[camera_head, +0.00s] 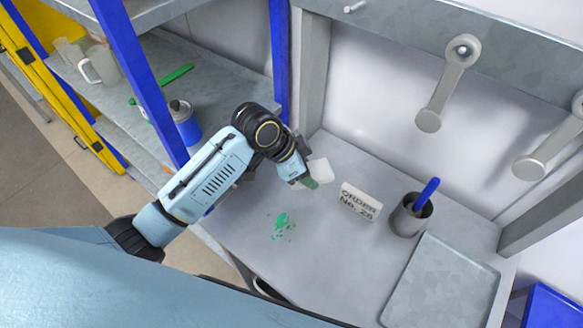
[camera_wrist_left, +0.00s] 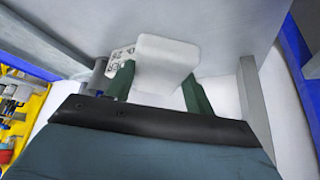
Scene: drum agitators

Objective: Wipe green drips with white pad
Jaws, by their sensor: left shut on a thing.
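Green drips (camera_head: 283,225) lie as a small splatter on the grey worktop, left of its middle. The white pad (camera_head: 321,170) is held by my left gripper (camera_head: 307,181), beyond the drips and toward the back of the worktop. In the left wrist view the white pad (camera_wrist_left: 165,62) sits between the two green fingers of the left gripper (camera_wrist_left: 157,85), which are shut on it. Whether the pad touches the worktop I cannot tell. My right gripper is in neither view.
A grey cup (camera_head: 408,217) with a blue-handled tool and a metal tray (camera_head: 440,284) are farther right. Cranks (camera_head: 445,85) hang above. A blue post (camera_head: 279,60) and shelves flank my left arm. Worktop around the drips is clear.

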